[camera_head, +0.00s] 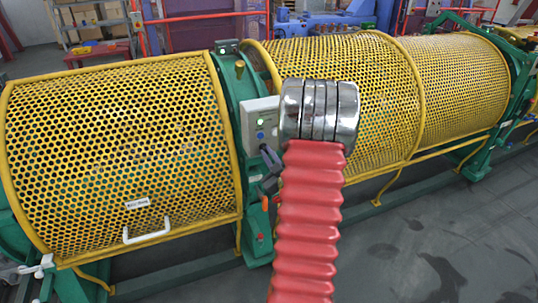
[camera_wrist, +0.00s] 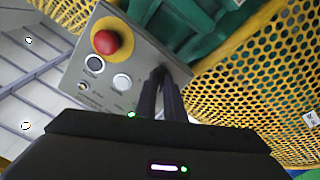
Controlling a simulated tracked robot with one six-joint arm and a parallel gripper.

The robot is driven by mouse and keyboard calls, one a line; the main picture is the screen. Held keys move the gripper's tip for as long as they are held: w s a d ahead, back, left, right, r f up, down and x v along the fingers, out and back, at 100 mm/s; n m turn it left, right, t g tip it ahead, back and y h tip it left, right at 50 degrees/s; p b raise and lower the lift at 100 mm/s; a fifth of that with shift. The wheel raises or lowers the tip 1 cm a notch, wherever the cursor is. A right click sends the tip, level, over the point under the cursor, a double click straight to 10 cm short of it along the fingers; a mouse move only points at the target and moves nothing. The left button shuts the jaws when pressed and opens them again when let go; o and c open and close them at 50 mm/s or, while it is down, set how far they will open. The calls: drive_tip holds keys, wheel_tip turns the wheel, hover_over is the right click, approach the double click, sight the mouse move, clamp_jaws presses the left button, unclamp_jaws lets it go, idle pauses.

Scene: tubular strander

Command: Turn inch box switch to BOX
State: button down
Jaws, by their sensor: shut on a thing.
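A grey control box (camera_wrist: 140,62) fills the upper middle of the wrist view. It carries a red mushroom button (camera_wrist: 105,42) on a yellow base, a black round button (camera_wrist: 94,64), a pale round button (camera_wrist: 122,82) and a small metal fitting (camera_wrist: 83,87). My gripper (camera_wrist: 161,76) has its dark fingers together at the panel's right part, shut on what seems to be the inch box switch; the fingers hide it, so its setting cannot be read. In the head view the control box (camera_head: 259,110) stands on the green frame, with my gripper (camera_head: 268,157) at its lower edge.
Yellow perforated guards (camera_head: 120,150) flank the green frame (camera_head: 232,90) on both sides; another guard (camera_wrist: 250,90) is close on the right in the wrist view. A white handle (camera_head: 147,237) sticks out from the left guard. The grey floor (camera_head: 440,245) at right is clear.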

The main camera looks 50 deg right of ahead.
drive_tip(key=shift+s+f, duration=0.2)
drive_tip(key=c, duration=1.9)
unclamp_jaws()
drive_tip(key=shift+r, duration=0.1)
drive_tip(key=shift+o, duration=0.2)
drive_tip(key=shift+w, duration=0.1)
